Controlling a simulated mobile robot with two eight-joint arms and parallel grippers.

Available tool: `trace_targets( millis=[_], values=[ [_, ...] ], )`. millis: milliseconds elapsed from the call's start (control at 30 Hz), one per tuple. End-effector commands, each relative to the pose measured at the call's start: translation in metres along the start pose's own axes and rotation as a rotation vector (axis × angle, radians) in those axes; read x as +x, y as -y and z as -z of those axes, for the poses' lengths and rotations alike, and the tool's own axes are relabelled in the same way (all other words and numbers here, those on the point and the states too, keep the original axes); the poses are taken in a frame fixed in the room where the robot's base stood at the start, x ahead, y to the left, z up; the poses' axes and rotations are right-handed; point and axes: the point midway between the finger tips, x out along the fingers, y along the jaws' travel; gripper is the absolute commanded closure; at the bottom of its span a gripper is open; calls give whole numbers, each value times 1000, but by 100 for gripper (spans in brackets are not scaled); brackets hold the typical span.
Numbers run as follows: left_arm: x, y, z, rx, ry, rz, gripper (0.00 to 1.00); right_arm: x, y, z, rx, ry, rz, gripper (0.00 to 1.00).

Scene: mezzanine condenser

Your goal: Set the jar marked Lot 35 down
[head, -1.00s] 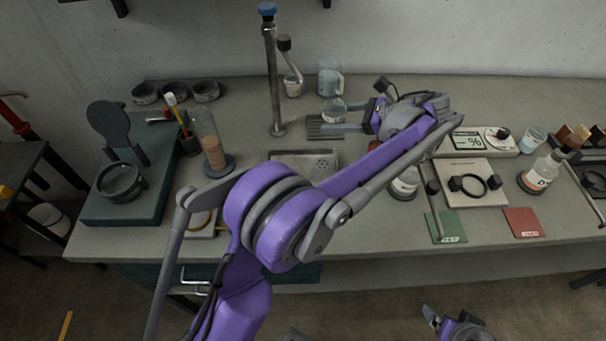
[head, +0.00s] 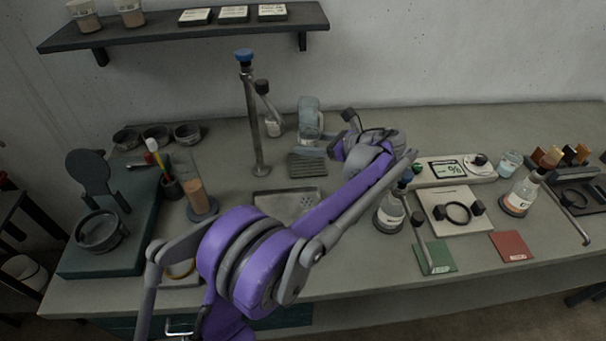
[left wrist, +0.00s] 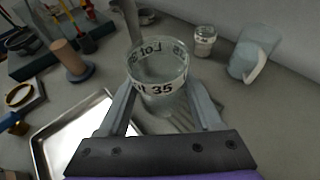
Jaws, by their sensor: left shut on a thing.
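The clear glass jar marked Lot 35 (left wrist: 160,72) is between the two fingers of my left gripper (left wrist: 162,92) in the left wrist view. Its label faces the camera and its mouth is open. My left gripper is shut on it. My right gripper is out of view.
A clear pitcher (head: 309,113) stands behind the mat. A steel sink tray (head: 272,199) is in front of it and a tall tap post (head: 254,125) to its left. A capped bottle (head: 390,213) stands right of my arm. A shelf (head: 180,30) hangs above.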

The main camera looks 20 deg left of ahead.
Motion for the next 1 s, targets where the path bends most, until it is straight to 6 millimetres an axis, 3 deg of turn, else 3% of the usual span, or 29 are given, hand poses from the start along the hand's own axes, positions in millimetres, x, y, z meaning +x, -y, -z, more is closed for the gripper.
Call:
trace_targets(
  millis=[100,233,500,667,1000],
  values=[
    [27,15,0,77,2,184,92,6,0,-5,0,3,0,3],
    [42,31,-3,162,2,384,92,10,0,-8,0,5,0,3],
    [44,48,-11,293,1,703,92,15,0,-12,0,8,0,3],
    [41,51,-12,328,0,789,92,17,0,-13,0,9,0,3],
    [59,52,37,336,0,809,92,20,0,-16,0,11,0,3]
  ],
)
